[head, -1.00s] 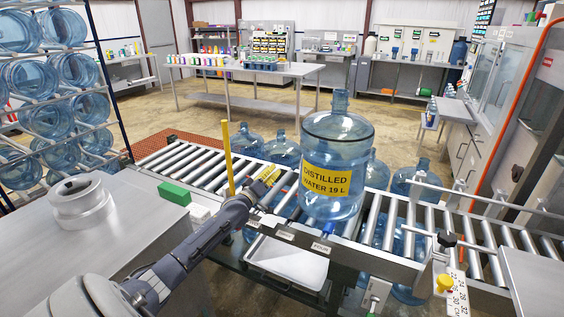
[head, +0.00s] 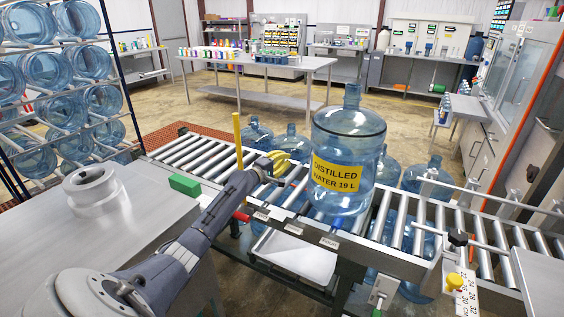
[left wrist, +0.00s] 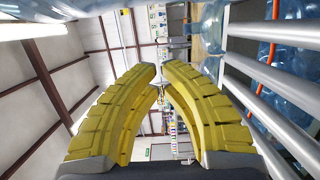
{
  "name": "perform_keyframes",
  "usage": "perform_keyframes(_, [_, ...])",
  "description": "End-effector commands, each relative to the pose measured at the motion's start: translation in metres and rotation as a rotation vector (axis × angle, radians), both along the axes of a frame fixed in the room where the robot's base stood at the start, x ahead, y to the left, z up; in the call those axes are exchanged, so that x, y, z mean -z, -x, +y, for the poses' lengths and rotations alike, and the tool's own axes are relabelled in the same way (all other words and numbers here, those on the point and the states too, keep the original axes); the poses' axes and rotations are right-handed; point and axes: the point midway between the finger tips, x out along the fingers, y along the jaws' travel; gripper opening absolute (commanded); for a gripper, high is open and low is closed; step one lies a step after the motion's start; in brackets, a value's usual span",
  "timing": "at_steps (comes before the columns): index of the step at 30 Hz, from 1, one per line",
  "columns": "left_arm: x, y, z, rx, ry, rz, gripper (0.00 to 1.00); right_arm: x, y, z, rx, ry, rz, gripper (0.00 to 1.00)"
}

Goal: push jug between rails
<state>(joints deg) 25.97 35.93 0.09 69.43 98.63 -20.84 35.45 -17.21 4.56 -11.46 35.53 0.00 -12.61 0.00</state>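The big blue clear jug (head: 344,190) stands upright on the roller conveyor (head: 190,154), with a yellow "DISTILLED WATER 19 L" label facing me. Two thin metal guide rails (head: 500,198) run along the conveyor to the right of the jug, and the jug is left of the space between them. My left gripper (head: 286,163), with yellow fingers, is just left of the jug, low over the rollers; contact cannot be told. In the left wrist view its fingertips (left wrist: 160,72) come together with nothing between them. My right gripper is out of view.
A yellow post (head: 238,145) and a green block (head: 185,184) are near my left arm. A white tray (head: 297,255) hangs below the conveyor's front edge. More jugs (head: 424,176) stand behind the conveyor. A yellow knob (head: 454,281) and ruler plate are at the front right.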

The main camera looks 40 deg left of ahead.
Motion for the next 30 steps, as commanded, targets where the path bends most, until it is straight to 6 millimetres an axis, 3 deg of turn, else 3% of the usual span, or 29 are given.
perform_keyframes(6, [-0.001,-0.031,-0.003,0.000,0.003,-0.001,0.00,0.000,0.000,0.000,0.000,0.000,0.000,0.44])
perform_keyframes(15, [-0.001,-0.061,-0.004,0.000,0.002,-0.001,0.00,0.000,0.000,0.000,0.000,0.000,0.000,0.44])
perform_keyframes(30, [0.000,-0.070,-0.041,0.000,-0.003,0.001,0.00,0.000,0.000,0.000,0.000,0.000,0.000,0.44])
